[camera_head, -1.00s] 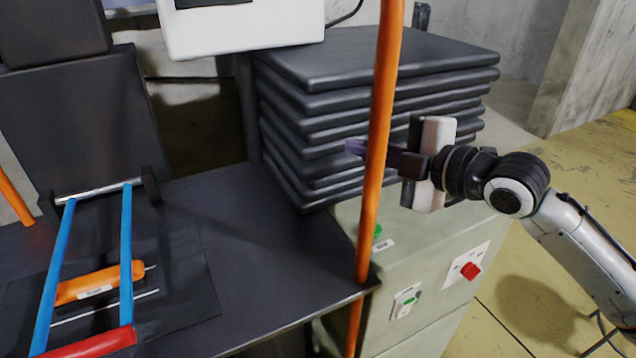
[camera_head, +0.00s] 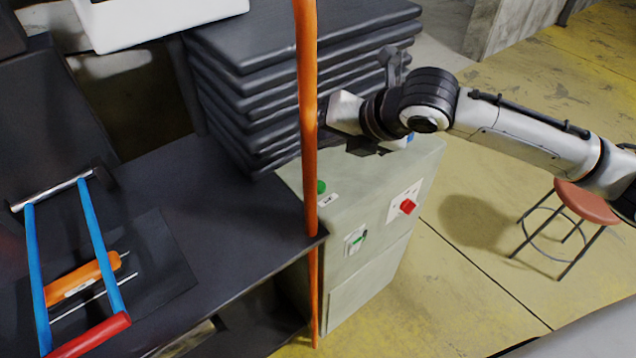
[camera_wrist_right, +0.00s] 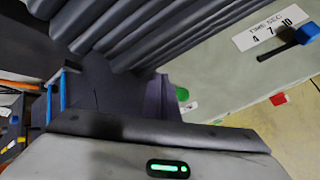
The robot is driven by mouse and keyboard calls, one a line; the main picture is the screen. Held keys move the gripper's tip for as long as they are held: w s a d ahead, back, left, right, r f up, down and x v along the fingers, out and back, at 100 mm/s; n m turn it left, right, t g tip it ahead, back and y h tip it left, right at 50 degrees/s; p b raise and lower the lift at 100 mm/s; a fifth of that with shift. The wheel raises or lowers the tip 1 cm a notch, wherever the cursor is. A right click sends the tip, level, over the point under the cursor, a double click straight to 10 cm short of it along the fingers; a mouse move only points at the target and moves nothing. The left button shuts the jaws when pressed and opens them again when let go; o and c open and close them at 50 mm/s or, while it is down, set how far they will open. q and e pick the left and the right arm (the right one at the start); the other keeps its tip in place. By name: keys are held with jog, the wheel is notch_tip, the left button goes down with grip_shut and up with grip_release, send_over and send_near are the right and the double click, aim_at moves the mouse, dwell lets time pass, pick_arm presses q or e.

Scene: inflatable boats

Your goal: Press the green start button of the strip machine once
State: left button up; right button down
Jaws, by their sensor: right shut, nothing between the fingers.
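The green start button (camera_head: 321,187) sits on the top face of the grey-green machine cabinet (camera_head: 375,180), just right of the orange pole. It also shows in the right wrist view (camera_wrist_right: 182,94), close beside the fingers. My right gripper (camera_wrist_right: 160,97) is shut and empty. In the head view its white and black body hangs above the cabinet, behind and right of the pole, and its fingertips are largely hidden. The fingers look apart from the button, but the exact gap is unclear. My left gripper is not in view.
The orange pole (camera_head: 309,130) stands between the head camera and the gripper. A stack of dark slabs (camera_head: 260,70) lies behind. The cabinet front has a red knob (camera_head: 407,206) and a green switch (camera_head: 357,239). A blue-tipped lever (camera_wrist_right: 304,34) sits beside a time label.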

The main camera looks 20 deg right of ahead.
jog(key=f, duration=0.1)
jog(key=b, duration=0.4)
send_over(322, 189)
notch_tip(322, 189, down, 6)
jog(key=shift+r, duration=0.1)
jog(key=shift+f+b, duration=0.3)
jog(key=shift+f, duration=0.6)
dwell(0.9)
jog(key=shift+f, duration=0.1)
jog(key=shift+f, duration=0.35)
